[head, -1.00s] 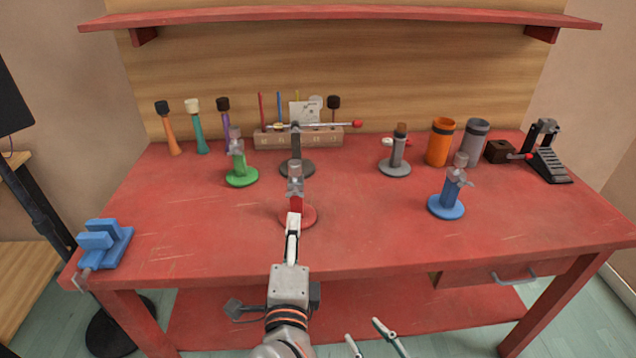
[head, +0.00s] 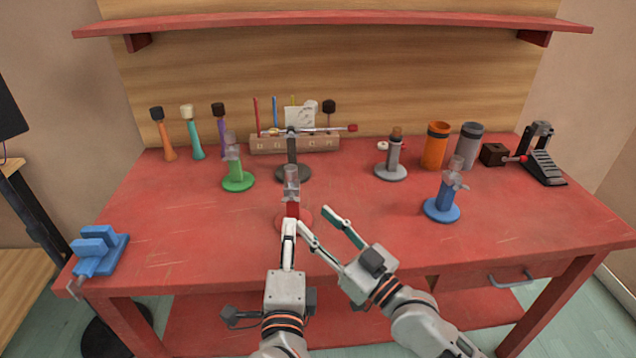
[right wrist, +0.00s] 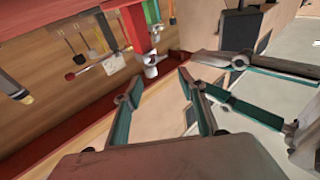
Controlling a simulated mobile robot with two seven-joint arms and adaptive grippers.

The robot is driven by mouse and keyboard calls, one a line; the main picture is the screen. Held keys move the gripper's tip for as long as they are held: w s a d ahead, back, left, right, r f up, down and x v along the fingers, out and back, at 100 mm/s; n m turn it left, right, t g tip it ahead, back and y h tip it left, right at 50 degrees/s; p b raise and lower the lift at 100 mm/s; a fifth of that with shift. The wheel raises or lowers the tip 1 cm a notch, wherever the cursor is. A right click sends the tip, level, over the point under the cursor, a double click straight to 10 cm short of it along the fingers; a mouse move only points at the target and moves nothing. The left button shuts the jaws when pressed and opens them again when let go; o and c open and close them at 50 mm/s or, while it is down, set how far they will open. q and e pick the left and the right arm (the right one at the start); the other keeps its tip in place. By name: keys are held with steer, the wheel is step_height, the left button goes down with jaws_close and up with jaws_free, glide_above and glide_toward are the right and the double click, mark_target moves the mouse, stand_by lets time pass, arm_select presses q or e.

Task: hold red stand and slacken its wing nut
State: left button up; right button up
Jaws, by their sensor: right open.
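The red stand (head: 293,210) stands upright on its round red base near the middle of the table. Its pale, partly see-through upper part (head: 291,176) rises above the red post; the wing nut is too small to make out clearly. My left gripper (head: 289,228) is directly in front of the post, seen edge-on and overlapping it; I cannot tell if its fingers touch or grip it. My right gripper (head: 318,220) is open and empty, just right of the red stand's base. The right wrist view shows open fingers with green pads.
A green stand (head: 238,181) is left, a dark stand (head: 293,172) with a crossbar behind, a grey stand (head: 391,171) and blue stand (head: 443,208) right. A blue vise (head: 98,252) sits at the left front edge. The right front tabletop is clear.

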mark_target(296, 174)
steer(key=w+r+g+y, duration=0.2)
steer(key=w+r, duration=0.6)
steer(key=r, duration=0.2)
step_height(296, 174, down, 4)
steer(key=n+g, duration=0.2)
steer(key=shift+s+d+r+g, duration=0.1)
steer(key=shift+d+g, duration=0.05)
steer(key=shift+g, duration=0.15)
steer(key=shift+f+n, duration=0.3)
steer(key=shift+f, duration=0.15)
steer(key=x, duration=0.7)
steer(key=shift+w+a+f, duration=0.15)
steer(key=shift+w+a, duration=0.1)
jaws_close()
